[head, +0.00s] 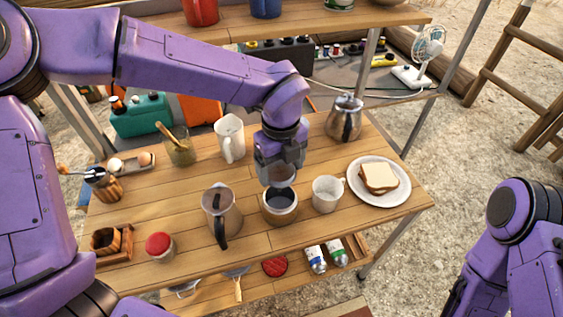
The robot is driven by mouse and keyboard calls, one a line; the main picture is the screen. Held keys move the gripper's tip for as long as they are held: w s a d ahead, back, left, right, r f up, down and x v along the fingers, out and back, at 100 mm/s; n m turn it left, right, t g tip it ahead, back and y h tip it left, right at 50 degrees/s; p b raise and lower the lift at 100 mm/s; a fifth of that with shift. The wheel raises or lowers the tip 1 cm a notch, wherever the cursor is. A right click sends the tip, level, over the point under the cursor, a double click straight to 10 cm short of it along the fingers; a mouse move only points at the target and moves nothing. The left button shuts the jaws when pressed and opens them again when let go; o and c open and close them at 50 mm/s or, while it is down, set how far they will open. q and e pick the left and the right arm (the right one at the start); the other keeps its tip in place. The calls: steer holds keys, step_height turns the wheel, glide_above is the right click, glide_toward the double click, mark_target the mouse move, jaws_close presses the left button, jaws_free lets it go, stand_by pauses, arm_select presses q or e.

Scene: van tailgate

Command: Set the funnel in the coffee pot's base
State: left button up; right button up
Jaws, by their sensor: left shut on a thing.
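My left gripper (280,172) points down over the middle of the wooden table. It is shut on a small grey metal piece, the funnel (279,182), mostly hidden by the fingers. Directly below is the coffee pot's base (279,215), a round open cup with a dark inside, upright on the table. The funnel overlaps the base's far rim in the head view; I cannot tell whether they touch. A metal pot part with a black handle (221,214) stands just left of the base. My right arm is at the lower right, its gripper outside the picture.
A white mug (327,194) stands close right of the base, and a plate (400,189) with a sandwich is farther right. A white pitcher (229,138) and a metal kettle (344,119) stand behind. A red-lidded jar (160,246) is at the front left.

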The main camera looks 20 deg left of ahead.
arm_select(q)
steer(key=shift+w+f+b, duration=0.1)
steer(key=shift+f+b, duration=0.35)
steer(key=shift+f, duration=0.45)
step_height(320, 180, down, 8)
steer(key=b, duration=0.5)
steer(key=shift+r+b, duration=0.25)
steer(key=shift+b, duration=0.15)
steer(key=o, duration=0.8)
steer(key=shift+o, duration=0.2)
step_height(320, 180, up, 11)
steer(key=shift+f, duration=0.15)
